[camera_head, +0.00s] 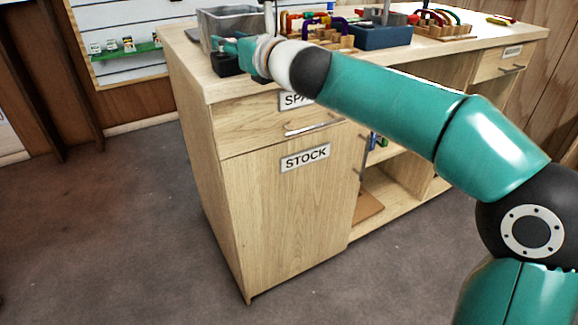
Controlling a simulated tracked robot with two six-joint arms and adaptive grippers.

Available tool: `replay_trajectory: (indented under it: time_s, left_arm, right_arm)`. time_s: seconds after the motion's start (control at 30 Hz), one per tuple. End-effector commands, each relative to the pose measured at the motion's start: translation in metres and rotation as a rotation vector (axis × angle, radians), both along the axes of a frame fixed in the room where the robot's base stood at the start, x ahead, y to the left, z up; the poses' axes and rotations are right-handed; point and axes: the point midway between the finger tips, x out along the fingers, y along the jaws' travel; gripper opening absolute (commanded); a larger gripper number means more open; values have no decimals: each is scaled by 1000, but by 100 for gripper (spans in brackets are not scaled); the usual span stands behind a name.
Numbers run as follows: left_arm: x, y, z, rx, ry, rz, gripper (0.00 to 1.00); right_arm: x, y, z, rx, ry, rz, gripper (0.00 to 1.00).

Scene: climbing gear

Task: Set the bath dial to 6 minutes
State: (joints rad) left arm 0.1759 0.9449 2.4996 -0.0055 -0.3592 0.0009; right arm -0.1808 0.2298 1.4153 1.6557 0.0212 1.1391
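My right arm reaches in from the right across the wooden counter (190,65). My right gripper (222,46) is at the counter's near left corner, small and partly hidden by its own wrist; I cannot tell whether its fingers are open or shut. It is in front of a grey open-topped tub (232,18), which may be the bath. A small black box (226,66) shows just below the gripper. I cannot make out a dial or its markings, nor whether the gripper touches anything. My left gripper is out of view.
A blue bin (382,37) and wooden racks with coloured gear (445,28) stand farther along the counter. Below are a drawer, a STOCK door (290,210) and open shelves. A wall display (130,45) is at the back left. The floor at left is clear.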

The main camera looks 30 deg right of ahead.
Motion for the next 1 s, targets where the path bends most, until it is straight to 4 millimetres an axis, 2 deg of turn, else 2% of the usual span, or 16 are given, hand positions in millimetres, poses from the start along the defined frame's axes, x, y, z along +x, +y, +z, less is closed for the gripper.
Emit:
replay_trajectory:
  time_s: [0.03,0.77,0.83,1.0]
  left_arm:
    - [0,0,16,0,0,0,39]
    - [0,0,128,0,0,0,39]
    - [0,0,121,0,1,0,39]
    - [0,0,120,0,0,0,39]
  right_arm:
    - [1,-3,7,0,5,30,38]
    - [5,-8,6,3,6,593,38]
    - [-6,-18,1,3,2,604,38]
    - [-30,-43,0,3,3,602,38]
